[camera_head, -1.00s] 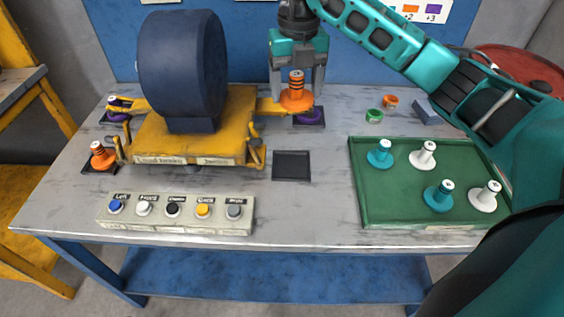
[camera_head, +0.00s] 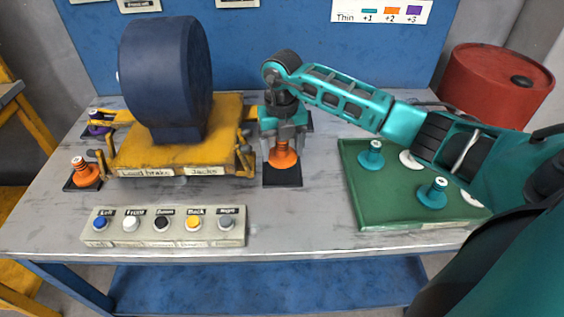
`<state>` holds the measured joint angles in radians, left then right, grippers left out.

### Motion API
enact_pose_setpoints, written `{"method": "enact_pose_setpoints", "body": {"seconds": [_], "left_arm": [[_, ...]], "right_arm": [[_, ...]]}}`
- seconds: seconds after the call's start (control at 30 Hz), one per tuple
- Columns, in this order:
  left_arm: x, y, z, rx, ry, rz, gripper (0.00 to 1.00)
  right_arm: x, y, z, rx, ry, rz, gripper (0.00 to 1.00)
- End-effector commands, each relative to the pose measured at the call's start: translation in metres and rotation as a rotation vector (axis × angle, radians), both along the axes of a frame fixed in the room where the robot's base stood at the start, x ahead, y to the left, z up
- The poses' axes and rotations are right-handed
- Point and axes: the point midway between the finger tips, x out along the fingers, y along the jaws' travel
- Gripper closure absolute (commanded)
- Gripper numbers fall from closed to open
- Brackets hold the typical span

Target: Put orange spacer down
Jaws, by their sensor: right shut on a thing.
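My right gripper (camera_head: 283,140) points down and is shut on an orange spacer (camera_head: 283,156). The spacer is upright, its upper part hidden between the fingers. It is over the rear part of a black square pad (camera_head: 283,180) on the table, right of the yellow jack frame; I cannot tell whether it touches the pad. A second orange spacer (camera_head: 84,174) stands on a black pad at the table's left. My left gripper is not in view.
A navy motor (camera_head: 165,75) sits on the yellow frame (camera_head: 150,157). A button box (camera_head: 163,240) lies in front. A green tray (camera_head: 385,213) at right holds teal and white spacers, some partly hidden by my arm. A purple spacer (camera_head: 98,125) stands at the back left. The table between button box and tray is clear.

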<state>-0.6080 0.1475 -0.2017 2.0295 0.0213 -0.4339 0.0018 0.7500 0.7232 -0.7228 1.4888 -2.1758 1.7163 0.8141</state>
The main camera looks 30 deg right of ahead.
Motion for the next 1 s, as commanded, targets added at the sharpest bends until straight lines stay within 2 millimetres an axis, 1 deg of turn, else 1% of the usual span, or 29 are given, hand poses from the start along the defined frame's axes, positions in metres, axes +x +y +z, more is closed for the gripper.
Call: {"method": "enact_pose_setpoints", "body": {"seconds": [0.17, 0.3, 0.4, 0.67, 0.97, 1.0], "left_arm": [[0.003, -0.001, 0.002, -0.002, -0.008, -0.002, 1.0], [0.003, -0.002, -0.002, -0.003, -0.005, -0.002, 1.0], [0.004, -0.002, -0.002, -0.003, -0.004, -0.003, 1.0], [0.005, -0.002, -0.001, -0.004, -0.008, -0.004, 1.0], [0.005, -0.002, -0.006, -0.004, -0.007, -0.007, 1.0], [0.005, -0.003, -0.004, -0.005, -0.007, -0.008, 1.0]], "right_arm": [[0.0, 0.0, -0.014, 0.001, 0.002, 0.0, 0.66], [-0.001, 0.001, -0.037, 0.002, 0.002, -0.001, 0.66], [0.0, 0.0, -0.045, 0.0, 0.0, 0.0, 0.66], [0.0, 0.0, -0.045, 0.0, -0.001, 0.001, 0.66], [0.0, 0.0, -0.056, 0.0, 0.0, 0.0, 0.66], [-0.001, 0.0, -0.056, -0.001, 0.001, 0.0, 0.25]]}}
